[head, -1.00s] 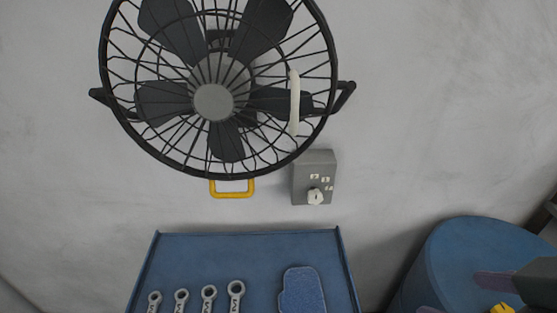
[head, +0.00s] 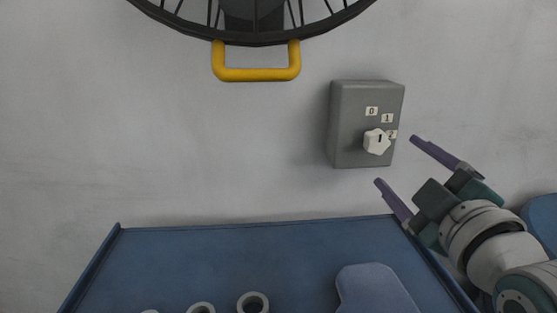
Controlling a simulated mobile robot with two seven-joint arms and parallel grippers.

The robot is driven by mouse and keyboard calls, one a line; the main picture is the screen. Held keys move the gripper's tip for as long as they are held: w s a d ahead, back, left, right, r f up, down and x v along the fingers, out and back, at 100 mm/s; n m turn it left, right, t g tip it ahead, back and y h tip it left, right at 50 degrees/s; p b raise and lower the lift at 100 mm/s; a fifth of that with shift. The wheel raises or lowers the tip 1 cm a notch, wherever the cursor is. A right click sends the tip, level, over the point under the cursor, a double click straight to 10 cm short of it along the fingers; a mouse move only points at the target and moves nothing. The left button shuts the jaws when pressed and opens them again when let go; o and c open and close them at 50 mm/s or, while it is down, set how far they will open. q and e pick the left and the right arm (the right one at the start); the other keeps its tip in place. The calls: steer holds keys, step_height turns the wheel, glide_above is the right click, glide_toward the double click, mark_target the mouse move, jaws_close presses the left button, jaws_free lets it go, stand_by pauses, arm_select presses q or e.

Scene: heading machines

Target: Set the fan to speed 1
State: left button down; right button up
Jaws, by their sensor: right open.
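The fan (head: 257,38) is on the wall at the top, with only the lower rim of its black cage and part of its body in view. The grey switch box (head: 352,125) is on the wall to its lower right, with labels 0, 1 and 2. Its white knob (head: 376,142) has a dark mark near its top; I cannot tell for sure which label it points to. My right gripper (head: 395,161) is open and empty, just right of and below the knob. Its two fingers point up-left toward the box, apart from the knob in the picture. My left gripper is not in view.
A yellow handle (head: 256,74) sits below the fan. A blue tray-like surface (head: 240,245) with raised edges lies below, holding ring-ended wrenches (head: 253,303) and a blue pad (head: 375,290). A blue round thing (head: 543,215) is at the right edge.

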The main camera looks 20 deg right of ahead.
mark_target(377, 143)
steer(key=b+x, duration=0.1)
steer(key=x, duration=0.9)
steer(key=shift+s+d, duration=0.1)
steer(key=shift+c, duration=0.3)
jaws_close()
